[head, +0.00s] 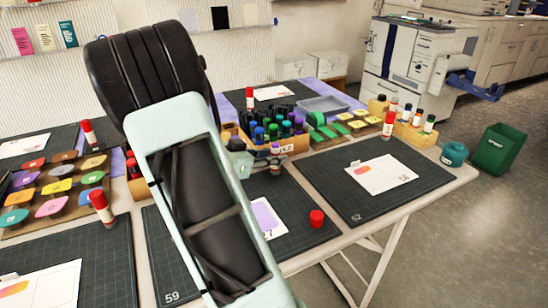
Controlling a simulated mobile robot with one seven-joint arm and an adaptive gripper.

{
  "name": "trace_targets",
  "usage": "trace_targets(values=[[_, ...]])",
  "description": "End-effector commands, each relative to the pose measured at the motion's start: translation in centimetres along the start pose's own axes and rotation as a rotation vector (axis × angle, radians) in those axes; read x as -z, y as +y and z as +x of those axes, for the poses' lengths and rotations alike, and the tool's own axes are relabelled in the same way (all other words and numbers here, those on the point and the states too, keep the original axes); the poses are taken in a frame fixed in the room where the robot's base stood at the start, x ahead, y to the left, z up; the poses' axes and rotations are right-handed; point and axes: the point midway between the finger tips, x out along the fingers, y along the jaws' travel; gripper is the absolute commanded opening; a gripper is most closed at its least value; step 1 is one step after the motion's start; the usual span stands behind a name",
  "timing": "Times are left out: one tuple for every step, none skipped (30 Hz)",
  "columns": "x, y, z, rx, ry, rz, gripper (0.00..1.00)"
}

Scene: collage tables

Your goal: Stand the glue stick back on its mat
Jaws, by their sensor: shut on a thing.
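Red-capped glue sticks with pale bodies stand on other mats: one on the mat marked 62 (388,125), one on the near left mat (100,207), one on the far left mat (88,131) and one at the back (250,97). Whatever lies behind my arm is hidden.
A card (264,217) lies on mat 59, partly covered by my arm. Wooden holders (292,144) with coloured bottles stand in the table's middle. A teal jar (454,154) is at the right edge; a green bin (499,150) stands on the floor.

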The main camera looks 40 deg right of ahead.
Motion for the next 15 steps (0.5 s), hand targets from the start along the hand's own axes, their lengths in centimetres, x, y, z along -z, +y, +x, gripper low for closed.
trace_targets(values=[[-0.13,-0.01,0.05,0.0,0.0,0.001,0.0],[-0.16,-0.01,0.07,0.0,0.0,0.001,0.0],[-0.21,-0.01,0.08,0.0,0.0,0.001,0.0],[-0.25,-0.01,0.1,0.0,0.0,0.001,0.0],[-0.28,-0.01,0.11,0.0,0.0,0.001,0.0],[-0.33,-0.01,0.13,0.0,0.0,0.0,0.0],[-0.37,-0.01,0.14,0.0,0.0,0.001,0.0],[-0.41,-0.01,0.15,0.0,0.0,0.0,0.0],[-0.45,-0.01,0.17,0.0,0.0,0.0,0.0],[-0.49,-0.01,0.19,0.0,0.0,0.0,0.0],[-0.52,-0.01,0.2,0.0,0.0,0.0,0.0],[-0.57,0.0,0.22,0.0,0.0,0.0,0.0],[-0.61,-0.01,0.23,0.0,0.0,0.0,0.0],[-0.65,-0.01,0.25,0.0,0.0,0.0,0.0],[-0.7,0.0,0.27,0.0,0.0,0.0,0.0]])
